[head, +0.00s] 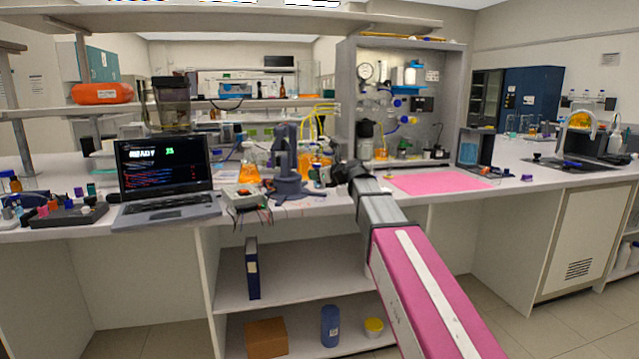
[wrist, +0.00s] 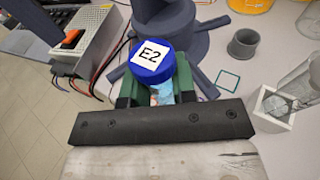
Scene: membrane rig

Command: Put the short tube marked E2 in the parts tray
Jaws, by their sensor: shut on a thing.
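The short tube marked E2 (wrist: 152,62) shows in the wrist view as a blue cap with a white label reading E2. My gripper (wrist: 153,88) is shut on it, with a green finger on each side of the tube. The tube's lower part is mostly hidden by the cap and fingers. In the head view my gripper (head: 340,180) is over the bench, right of the grey stand, and the tube cannot be made out there. A dark tray (head: 68,217) with several small coloured parts sits at the bench's far left; I cannot read any marking on it.
A laptop (head: 168,180) stands between that tray and a grey box with wires (head: 243,198). The grey stand (head: 287,165) and orange flasks (head: 249,172) are close by my gripper. A pink mat (head: 440,181) lies clear on the right. A small grey cup (wrist: 243,43) stands nearby.

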